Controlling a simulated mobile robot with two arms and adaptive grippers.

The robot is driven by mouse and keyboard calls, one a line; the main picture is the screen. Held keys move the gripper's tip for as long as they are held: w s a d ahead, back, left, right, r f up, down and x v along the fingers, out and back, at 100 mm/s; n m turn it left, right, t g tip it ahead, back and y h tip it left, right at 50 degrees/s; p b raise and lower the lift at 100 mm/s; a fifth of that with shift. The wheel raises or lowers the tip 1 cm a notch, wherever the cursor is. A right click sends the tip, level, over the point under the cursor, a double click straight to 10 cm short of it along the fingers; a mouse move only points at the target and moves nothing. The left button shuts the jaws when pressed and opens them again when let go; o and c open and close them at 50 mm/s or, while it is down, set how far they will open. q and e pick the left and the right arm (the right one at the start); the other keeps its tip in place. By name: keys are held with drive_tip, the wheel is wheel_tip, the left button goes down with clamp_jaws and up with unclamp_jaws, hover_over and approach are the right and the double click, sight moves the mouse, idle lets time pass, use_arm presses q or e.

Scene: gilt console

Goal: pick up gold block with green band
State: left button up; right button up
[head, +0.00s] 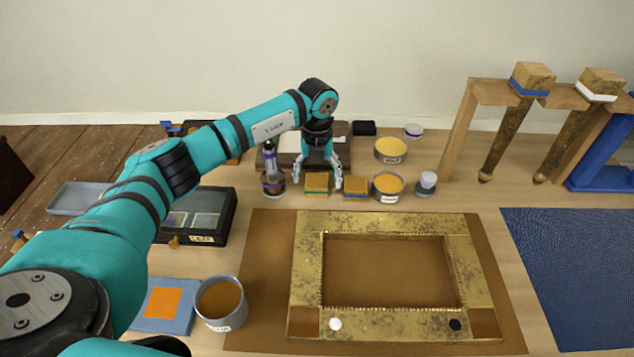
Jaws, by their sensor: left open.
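The gold block with a green band (317,185) sits at the back of the table, just behind the gilt frame. My left gripper (318,183) points down over it, with its two fingers apart, one at each side of the block. From this angle I cannot tell whether the fingertips touch it. A second gold block with a blue band (356,187) stands just to the right of the right finger. My right gripper is not in view.
A purple-banded bottle (270,172) stands close left of the gripper. Tins (388,187) and a small grey-lidded jar (427,182) stand to the right. The gilt frame (395,324) lies on a brown mat in front. A wooden rack (462,125) stands at right.

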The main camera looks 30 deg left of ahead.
use_arm(q)
drive_tip(key=shift+f, duration=0.65)
drive_tip(key=c, duration=1.3)
drive_tip(key=shift+o, duration=0.2)
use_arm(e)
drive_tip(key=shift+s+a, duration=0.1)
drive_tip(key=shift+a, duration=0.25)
use_arm(q)
drive_tip(key=shift+r, duration=0.1)
